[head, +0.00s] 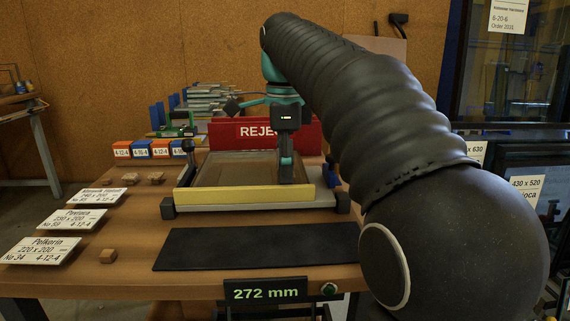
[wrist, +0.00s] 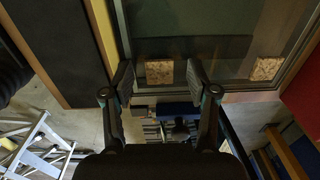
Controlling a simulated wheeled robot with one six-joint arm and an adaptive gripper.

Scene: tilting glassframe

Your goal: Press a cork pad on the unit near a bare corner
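The unit (head: 235,169) is a flat glass panel lying in a frame with a yellow front bar (head: 245,195). Its glass also fills the upper middle of the wrist view (wrist: 205,20). My gripper (head: 286,180) is over its right front part. In the wrist view my gripper (wrist: 160,68) is open, with one cork pad (wrist: 160,72) seen between its fingers and gaps on both sides. This pad appears to lie on the unit near its front right corner. A second cork pad (wrist: 266,68) lies near the back right corner. The left corners look bare in the head view.
Loose brown cork pieces lie on the table's left (head: 108,256), (head: 130,177), beside paper labels (head: 45,250). A black mat (head: 260,246) lies in front of the frame. A red reject bin (head: 265,134) stands behind. A display reads 272 mm (head: 265,294).

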